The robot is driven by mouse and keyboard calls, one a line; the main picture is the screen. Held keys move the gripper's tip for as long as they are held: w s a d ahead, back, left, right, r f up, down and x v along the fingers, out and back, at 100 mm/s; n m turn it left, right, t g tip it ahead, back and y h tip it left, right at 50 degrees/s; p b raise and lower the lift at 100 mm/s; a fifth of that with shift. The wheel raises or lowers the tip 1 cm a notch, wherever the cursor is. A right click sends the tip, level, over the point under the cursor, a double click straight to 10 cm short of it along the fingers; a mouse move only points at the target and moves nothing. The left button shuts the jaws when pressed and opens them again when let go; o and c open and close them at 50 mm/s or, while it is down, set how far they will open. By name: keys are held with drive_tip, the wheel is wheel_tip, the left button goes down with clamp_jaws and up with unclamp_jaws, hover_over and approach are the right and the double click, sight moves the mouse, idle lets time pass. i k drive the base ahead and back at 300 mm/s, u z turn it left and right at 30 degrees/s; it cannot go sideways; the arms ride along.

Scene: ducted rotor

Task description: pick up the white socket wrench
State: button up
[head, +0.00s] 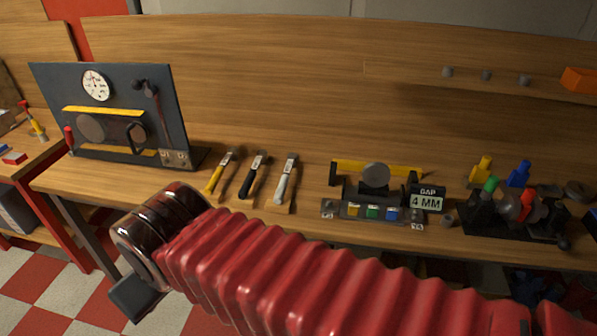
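The white-handled tool (283,184), which I take as the white socket wrench, lies on the wooden bench, rightmost in a row of three similar tools. A black-handled tool (252,177) lies to its left, and a yellow-handled one (215,179) lies further left. My gripper (138,297) is at the lower left, in front of the bench edge and well apart from the tools. Only a dark block of it shows below my arm's end; its fingers cannot be made out.
A dark panel with a gauge (96,85) stands at the bench's left. A fixture with a "GAP 4 MM" sign (426,198) stands right of the tools. A dark rack with coloured-capped parts (500,215) is further right. Bare bench (315,185) lies between the white tool and the fixture.

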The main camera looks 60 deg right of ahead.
sight(292, 158)
drive_tip(key=z, duration=0.6)
drive_tip(key=i, duration=0.9)
drive_tip(key=z, duration=0.55)
